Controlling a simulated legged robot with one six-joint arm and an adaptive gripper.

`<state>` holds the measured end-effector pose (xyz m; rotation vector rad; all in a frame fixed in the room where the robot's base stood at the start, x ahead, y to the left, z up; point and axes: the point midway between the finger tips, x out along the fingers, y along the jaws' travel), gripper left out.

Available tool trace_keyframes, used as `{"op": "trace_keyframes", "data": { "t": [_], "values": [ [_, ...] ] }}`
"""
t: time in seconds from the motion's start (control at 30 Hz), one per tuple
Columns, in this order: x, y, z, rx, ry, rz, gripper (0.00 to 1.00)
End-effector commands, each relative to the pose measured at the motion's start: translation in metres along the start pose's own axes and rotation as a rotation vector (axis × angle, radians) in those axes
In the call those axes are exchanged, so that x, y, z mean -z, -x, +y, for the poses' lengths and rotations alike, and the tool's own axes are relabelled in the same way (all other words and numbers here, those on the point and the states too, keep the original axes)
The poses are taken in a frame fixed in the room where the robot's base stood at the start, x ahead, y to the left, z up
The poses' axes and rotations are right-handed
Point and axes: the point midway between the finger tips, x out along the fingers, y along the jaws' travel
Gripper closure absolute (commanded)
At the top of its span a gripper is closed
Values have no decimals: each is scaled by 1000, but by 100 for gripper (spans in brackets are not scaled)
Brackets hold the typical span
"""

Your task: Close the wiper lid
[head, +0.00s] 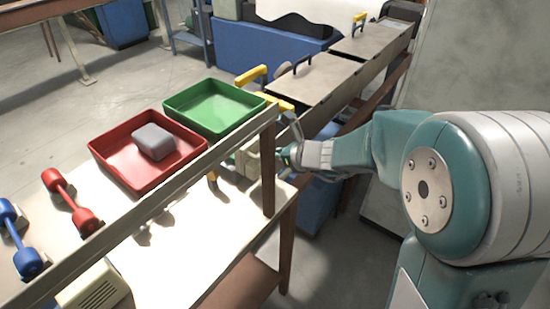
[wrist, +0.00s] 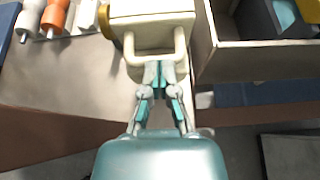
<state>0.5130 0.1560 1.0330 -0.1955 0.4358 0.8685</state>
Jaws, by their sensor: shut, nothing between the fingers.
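A cream block with a U-shaped handle (wrist: 132,72) is at the top middle of the wrist view; I cannot tell for sure that this is the wiper lid. My gripper (wrist: 160,73) is shut and empty, with its fingertips inside or just over the handle's loop; I cannot tell if they touch it. In the head view my gripper (head: 287,157) reaches in from the right to the table's far right corner, beside a cream part (head: 247,160) partly hidden behind a wooden post. Whether the lid is open or closed is unclear.
A red tray (head: 104,160) holding a grey block (head: 153,142) and a green tray (head: 215,90) stand on the table. Red (head: 73,205) and blue (head: 18,240) spools lie at left. A metal rail (head: 150,208) crosses in front.

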Motion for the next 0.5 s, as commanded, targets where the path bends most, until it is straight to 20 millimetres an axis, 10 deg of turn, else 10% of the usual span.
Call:
{"op": "trace_keyframes", "data": {
  "t": [0.5],
  "values": [
    [-55, -33, 2, -1, 2, -2, 100]
  ]
}}
